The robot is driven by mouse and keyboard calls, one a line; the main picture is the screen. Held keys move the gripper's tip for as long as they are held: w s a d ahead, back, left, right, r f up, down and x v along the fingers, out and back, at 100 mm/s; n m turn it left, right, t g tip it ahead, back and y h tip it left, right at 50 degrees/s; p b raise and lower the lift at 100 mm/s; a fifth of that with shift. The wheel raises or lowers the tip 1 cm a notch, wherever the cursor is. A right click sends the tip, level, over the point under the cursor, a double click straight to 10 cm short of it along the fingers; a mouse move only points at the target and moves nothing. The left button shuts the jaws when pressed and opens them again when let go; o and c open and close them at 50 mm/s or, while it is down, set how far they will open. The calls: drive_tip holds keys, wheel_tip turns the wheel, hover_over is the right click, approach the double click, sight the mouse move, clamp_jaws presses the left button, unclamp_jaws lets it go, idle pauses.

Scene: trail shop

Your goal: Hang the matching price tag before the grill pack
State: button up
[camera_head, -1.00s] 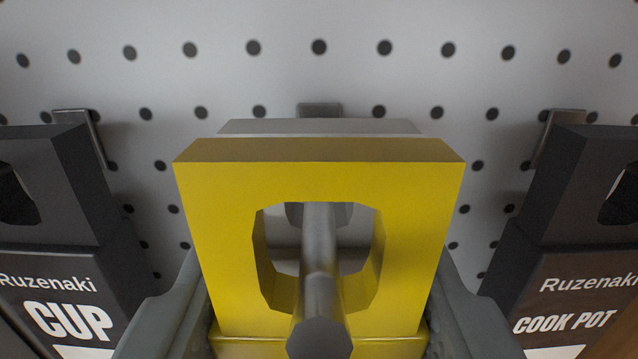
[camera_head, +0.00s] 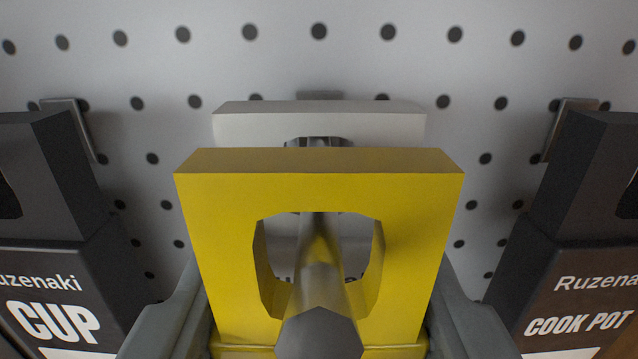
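A yellow pack (camera_head: 319,185), seen as a thick header with a wide hole above a ledge, fills the middle of the view. Any label below is out of view, so I cannot read whether it is the grill pack. My gripper (camera_head: 319,325) has a finger along each side of it and is shut on it. A grey metal peg (camera_head: 319,335) runs through its hole, its end sticking out towards me.
A dark CUP pack (camera_head: 50,215) hangs at left and a dark COOK POT pack (camera_head: 590,225) at right, each beside a finger with a narrow gap. The perforated board (camera_head: 319,65) stands behind everything.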

idle(0.4)
drive_tip(key=o, duration=1)
drive_tip(key=shift+s, duration=0.1)
drive_tip(key=s, duration=1.7)
drive_tip(key=s+f, duration=0.7)
drive_tip(key=s, duration=0.4)
drive_tip(key=s+f, duration=0.7)
drive_tip(key=s, duration=0.3)
drive_tip(key=shift+g, duration=0.3)
drive_tip(key=s+f, duration=0.5)
drive_tip(key=f, duration=0.1)
drive_tip(key=s+f, duration=0.4)
drive_tip(key=f, duration=0.2)
drive_tip(key=s+d+f, duration=0.1)
drive_tip(key=s+f, duration=0.4)
drive_tip(key=shift+s+d+f, duration=0.1)
drive_tip(key=shift+s+f, duration=0.25)
drive_tip(key=shift+f, duration=0.05)
